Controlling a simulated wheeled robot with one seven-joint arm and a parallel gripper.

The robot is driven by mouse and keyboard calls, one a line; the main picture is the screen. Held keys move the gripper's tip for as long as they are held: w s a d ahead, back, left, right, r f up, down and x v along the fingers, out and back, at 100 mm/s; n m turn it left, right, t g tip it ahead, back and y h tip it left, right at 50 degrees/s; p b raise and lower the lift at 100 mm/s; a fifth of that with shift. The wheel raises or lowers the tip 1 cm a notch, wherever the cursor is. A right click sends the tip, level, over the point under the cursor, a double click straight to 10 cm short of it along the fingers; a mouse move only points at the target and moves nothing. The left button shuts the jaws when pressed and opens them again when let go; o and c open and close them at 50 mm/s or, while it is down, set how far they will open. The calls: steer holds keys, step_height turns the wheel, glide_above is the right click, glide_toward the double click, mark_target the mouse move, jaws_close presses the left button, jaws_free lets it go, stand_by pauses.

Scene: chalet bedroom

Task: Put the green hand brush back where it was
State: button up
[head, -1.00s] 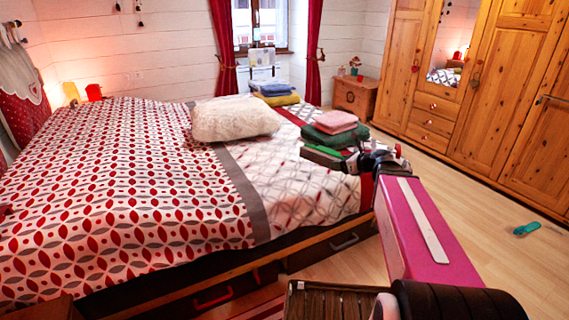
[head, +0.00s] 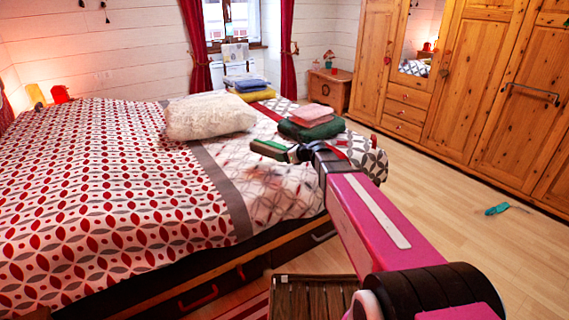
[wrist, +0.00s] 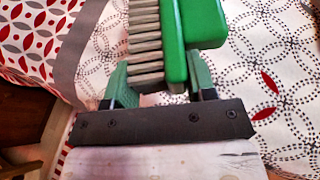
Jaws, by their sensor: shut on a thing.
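The green hand brush (head: 268,149) is held over the right part of the bed, in front of the folded towels. In the wrist view, the brush (wrist: 204,22) shows its green body and a block of pale bristles on its left side. My gripper (wrist: 160,82) is shut on it, with one finger at the bristle side and one at the green side. In the head view, my gripper (head: 293,153) is small and partly hidden by my wrist. I cannot tell the exact height of the brush above the cover.
The bed (head: 110,200) has a patterned cover and a white pillow (head: 210,116). Green and pink folded towels (head: 310,131) lie beyond my gripper, and blue and yellow ones (head: 250,91) farther back. A teal object (head: 497,209) lies on the open floor before the wardrobe (head: 460,90).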

glide_above(286, 168)
step_height(286, 168, down, 3)
steer(key=shift+s+f, duration=0.15)
steer(key=shift+f, duration=2.1)
steer(key=shift+f, duration=0.1)
steer(key=o, duration=1.1)
steer(key=shift+c, duration=0.2)
